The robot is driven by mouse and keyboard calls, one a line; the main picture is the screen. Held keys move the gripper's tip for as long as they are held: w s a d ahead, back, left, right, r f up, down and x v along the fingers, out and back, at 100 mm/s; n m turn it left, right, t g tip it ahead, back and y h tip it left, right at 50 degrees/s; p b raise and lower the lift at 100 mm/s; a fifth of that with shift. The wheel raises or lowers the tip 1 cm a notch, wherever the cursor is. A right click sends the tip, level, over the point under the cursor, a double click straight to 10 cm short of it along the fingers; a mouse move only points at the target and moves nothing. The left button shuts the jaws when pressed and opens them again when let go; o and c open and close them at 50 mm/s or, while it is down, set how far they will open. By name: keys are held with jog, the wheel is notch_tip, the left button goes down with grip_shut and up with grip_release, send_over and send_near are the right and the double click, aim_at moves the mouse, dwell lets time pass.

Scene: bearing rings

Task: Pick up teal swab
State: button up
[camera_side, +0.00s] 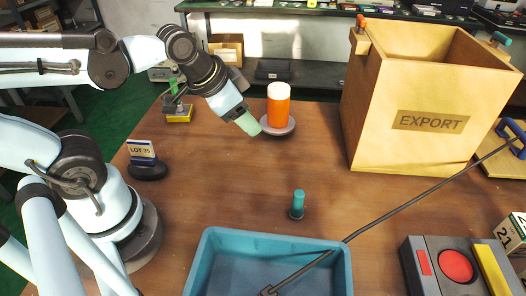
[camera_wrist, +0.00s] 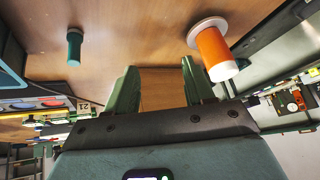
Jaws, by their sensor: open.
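The teal swab (camera_side: 298,203) is a short upright teal cylinder on a small dark round base, standing on the brown table behind the blue tray. It also shows at the upper left of the wrist view (camera_wrist: 75,47). My gripper (camera_side: 250,125) is up and left of the swab in the side view, apart from it and tilted down to the right. In the wrist view my gripper's two green fingers (camera_wrist: 158,75) are spread with nothing between them, and the swab lies off to their left.
An orange cylinder with a white top (camera_side: 278,110) stands on a grey disc (camera_side: 290,130) close by my gripper. The EXPORT box (camera_side: 395,145) stands at the back right. A blue tray (camera_side: 214,238) is in front, with a long dark rod (camera_side: 400,206) crossing its rim. The table around the swab is clear.

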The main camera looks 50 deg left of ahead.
jog(key=w+d+m+g, duration=0.15)
jog(key=d+m, duration=0.25)
jog(key=m, duration=0.4)
jog(key=m+g, duration=0.5)
jog(key=m, duration=1.7)
send_over(300, 193)
jog(key=shift+w+d+m, duration=0.15)
jog(key=shift+d+m, duration=0.05)
jog(key=shift+m, duration=0.7)
notch_tip(300, 193, down, 7)
jog(key=shift+r, duration=0.2)
jog(key=shift+a+f, duration=0.15)
jog(key=shift+f, duration=1.25)
jog(key=shift+a+f, duration=0.1)
jog(key=shift+f, duration=1.3)
grip_shut()
